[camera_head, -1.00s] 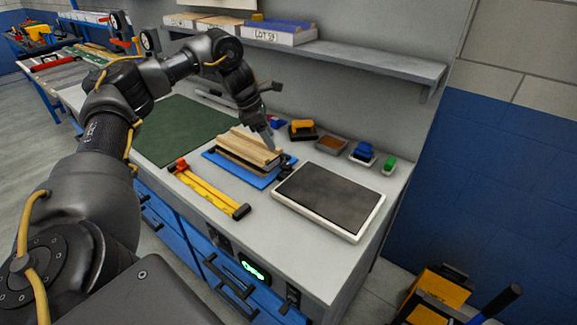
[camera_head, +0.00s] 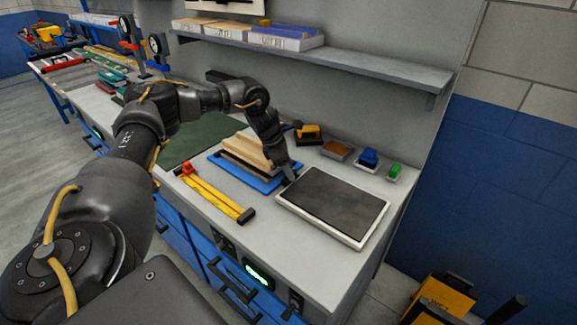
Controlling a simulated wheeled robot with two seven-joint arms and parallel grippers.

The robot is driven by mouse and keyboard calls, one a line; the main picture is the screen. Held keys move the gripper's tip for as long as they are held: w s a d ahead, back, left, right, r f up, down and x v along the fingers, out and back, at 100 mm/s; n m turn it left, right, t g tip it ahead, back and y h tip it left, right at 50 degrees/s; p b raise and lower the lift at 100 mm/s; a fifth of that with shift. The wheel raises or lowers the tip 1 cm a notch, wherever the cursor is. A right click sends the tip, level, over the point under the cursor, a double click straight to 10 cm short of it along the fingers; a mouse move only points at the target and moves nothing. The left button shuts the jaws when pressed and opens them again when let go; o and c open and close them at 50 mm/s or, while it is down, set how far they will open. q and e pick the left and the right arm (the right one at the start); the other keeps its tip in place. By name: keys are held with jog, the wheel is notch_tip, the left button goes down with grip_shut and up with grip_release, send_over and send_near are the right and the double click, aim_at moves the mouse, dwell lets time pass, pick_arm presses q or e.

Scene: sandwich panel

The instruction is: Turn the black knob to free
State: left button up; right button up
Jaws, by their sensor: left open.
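A blue fixture (camera_head: 263,186) lies on the grey worktop with a wood-coloured layered panel (camera_head: 247,150) on it. My right gripper is not in view.
A yellow clamp-like tool (camera_head: 216,195) lies left of the fixture. A white-edged slab (camera_head: 335,205) with a dark top lies to the right. Small blocks, including a blue one (camera_head: 368,158), stand behind. A shelf (camera_head: 340,62) overhangs the back. A green mat (camera_head: 195,140) lies at left.

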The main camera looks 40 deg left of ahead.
pick_arm(q)
jog(key=shift+f, duration=0.2)
jog(key=shift+c, duration=0.4)
jog(key=c, duration=0.9)
